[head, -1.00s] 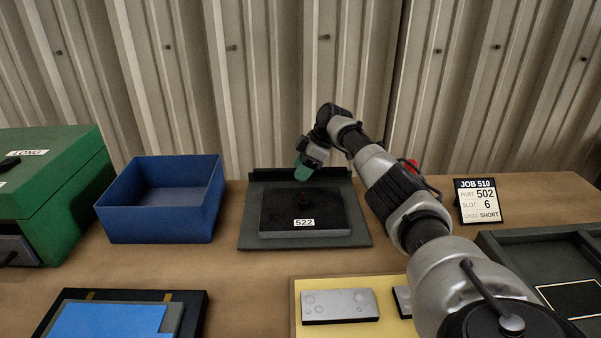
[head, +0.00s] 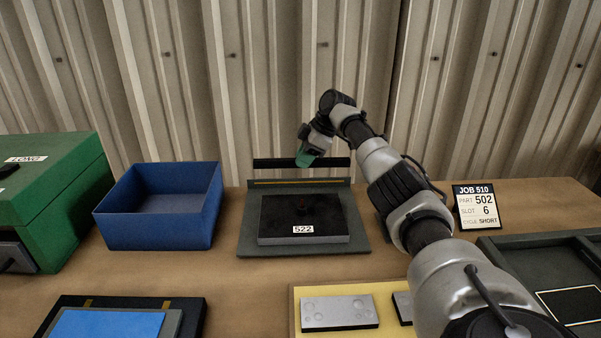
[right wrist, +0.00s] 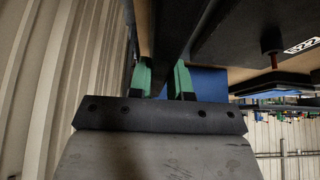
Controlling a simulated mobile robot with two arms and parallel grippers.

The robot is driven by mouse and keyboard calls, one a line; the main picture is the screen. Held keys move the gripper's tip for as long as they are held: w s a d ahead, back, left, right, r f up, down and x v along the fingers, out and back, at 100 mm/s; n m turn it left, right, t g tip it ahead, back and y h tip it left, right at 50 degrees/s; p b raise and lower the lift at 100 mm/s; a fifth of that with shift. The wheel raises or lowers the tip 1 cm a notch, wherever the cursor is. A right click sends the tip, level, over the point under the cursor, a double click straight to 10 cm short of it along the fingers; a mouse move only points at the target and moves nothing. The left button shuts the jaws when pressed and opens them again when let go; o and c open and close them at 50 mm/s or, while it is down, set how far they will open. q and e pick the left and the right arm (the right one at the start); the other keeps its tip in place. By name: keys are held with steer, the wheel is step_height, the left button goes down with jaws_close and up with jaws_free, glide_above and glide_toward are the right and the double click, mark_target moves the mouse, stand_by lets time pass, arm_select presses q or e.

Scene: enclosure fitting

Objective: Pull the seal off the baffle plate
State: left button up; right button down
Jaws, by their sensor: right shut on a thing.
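My right gripper (head: 308,157) has green fingertips and is shut on the seal, a long thin black strip (head: 335,162). The strip is roughly level, above and apart from the back lip of the grey baffle plate (head: 355,240). A thin orange line (head: 290,182) shows along that lip. In the right wrist view the strip (right wrist: 172,40) runs between the green fingers (right wrist: 164,82). A dark block labelled 522 (head: 330,215) with a small red knob lies on the plate. My left gripper is not in view.
A blue open bin (head: 150,235) and a green box (head: 60,180) stand to the left. A job card (head: 477,205) and a dark tray (head: 530,250) are at the right. A yellow mat (head: 370,292) with grey blocks lies in front. Bare table shows between them.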

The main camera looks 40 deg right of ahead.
steer(key=s+d+r, duration=0.3)
steer(key=s+d, duration=0.1)
steer(key=d, duration=0.1)
steer(key=s+d+r, duration=0.2)
steer(key=shift+s+d+r, duration=0.3)
steer(key=shift+s, duration=0.05)
steer(key=shift+s+d+r, duration=0.15)
steer(key=shift+d+r, duration=0.05)
steer(key=shift+s+d+r+p, duration=0.1)
steer(key=shift+d+r+p, duration=0.05)
steer(key=shift+r+p, duration=0.55)
step_height(320, 180, up, 6)
steer(key=p, duration=0.7)
steer(key=shift+f, duration=0.25)
